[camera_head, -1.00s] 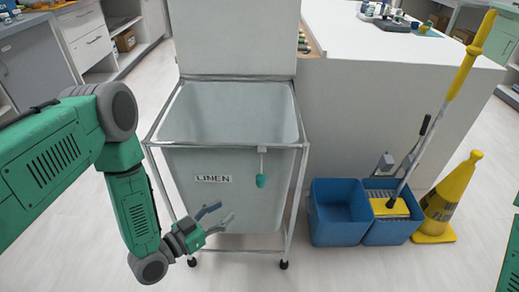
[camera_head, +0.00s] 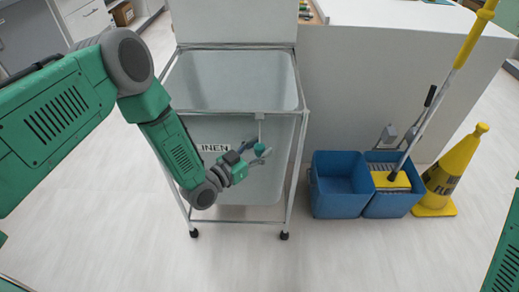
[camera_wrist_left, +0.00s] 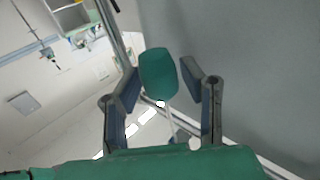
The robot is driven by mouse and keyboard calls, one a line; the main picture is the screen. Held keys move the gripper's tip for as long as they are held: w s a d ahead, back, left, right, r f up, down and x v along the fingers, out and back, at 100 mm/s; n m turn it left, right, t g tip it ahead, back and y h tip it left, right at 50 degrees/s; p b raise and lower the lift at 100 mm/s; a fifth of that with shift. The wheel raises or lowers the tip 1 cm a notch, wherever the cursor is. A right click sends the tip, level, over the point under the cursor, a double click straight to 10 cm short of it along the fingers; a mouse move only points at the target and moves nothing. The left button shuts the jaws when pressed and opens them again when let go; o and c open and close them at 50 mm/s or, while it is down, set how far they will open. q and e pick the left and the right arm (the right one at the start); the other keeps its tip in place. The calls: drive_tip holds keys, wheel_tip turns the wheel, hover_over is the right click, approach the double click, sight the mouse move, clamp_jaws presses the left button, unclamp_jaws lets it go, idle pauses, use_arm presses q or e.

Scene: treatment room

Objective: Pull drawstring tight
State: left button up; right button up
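The linen hamper (camera_head: 185,62) is a pale open-topped bag in a metal frame, with a LINEN label on its front. A short drawstring (camera_head: 261,130) hangs from a small pale block on the front rim and ends in a teal pull (camera_head: 260,147). My left gripper (camera_head: 258,154) is at the pull, in front of the bag. In the left wrist view, the pull (camera_wrist_left: 158,76) sits between the open fingers of the left gripper (camera_wrist_left: 160,80), with a clear gap on its right side and little gap on its left. My right gripper is out of view.
A blue double bucket (camera_head: 336,195) with a yellow-handled mop (camera_head: 463,58) stands right of the hamper, beside a yellow cone (camera_head: 446,172). A white counter (camera_head: 400,32) is behind. The floor in front is clear.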

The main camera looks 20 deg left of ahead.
use_arm(q)
drive_tip(key=shift+w+d, duration=0.1)
drive_tip(key=shift+d, duration=0.15)
drive_tip(key=shift+a, duration=0.4)
clamp_jaws()
wheel_tip(320, 180, down, 17)
drive_tip(key=b, duration=1)
drive_tip(key=shift+r+b, duration=0.2)
drive_tip(key=shift+b, duration=0.2)
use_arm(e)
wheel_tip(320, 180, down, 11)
use_arm(q)
drive_tip(key=shift+s+d+f, duration=0.1)
drive_tip(key=shift+s, duration=0.15)
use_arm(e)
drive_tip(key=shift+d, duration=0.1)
use_arm(q)
unclamp_jaws()
drive_tip(key=shift+w, duration=0.15)
